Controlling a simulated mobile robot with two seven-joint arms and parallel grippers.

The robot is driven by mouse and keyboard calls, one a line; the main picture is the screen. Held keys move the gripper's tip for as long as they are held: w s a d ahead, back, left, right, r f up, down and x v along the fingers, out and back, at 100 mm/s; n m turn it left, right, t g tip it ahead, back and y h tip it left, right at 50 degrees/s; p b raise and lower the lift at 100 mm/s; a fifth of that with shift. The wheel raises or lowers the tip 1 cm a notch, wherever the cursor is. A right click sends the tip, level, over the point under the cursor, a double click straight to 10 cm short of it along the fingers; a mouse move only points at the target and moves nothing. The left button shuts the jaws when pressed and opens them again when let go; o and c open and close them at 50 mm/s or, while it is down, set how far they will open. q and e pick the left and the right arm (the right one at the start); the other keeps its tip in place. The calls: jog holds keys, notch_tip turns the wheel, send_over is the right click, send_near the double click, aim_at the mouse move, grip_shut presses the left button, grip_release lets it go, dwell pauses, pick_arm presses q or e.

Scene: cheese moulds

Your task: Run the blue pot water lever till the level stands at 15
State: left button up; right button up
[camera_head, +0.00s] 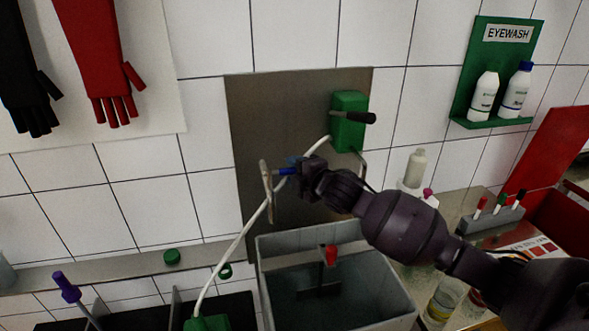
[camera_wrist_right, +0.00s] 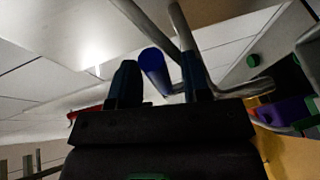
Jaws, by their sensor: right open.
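The blue lever grip (camera_head: 286,171) stands out from the metal wall panel (camera_head: 300,110), beside a pale upright bar (camera_head: 266,190). My right gripper (camera_head: 296,167) is at the lever, its arm coming in from the right. In the right wrist view the jaws (camera_wrist_right: 158,82) are open, and the blue grip (camera_wrist_right: 153,68) shows between the two fingers. I cannot tell whether either finger touches it. I cannot make out a level scale or reading. My left gripper is not in view.
A green box (camera_head: 348,135) with a black lever (camera_head: 358,117) is on the panel above. A white hose (camera_head: 241,238) runs down to the left. A grey tank (camera_head: 384,300) with a red-topped piece (camera_head: 331,254) stands below. A marker rack (camera_head: 492,223) is at the right.

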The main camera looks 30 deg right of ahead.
jog(key=shift+w, duration=0.2)
grip_shut()
dwell(0.5)
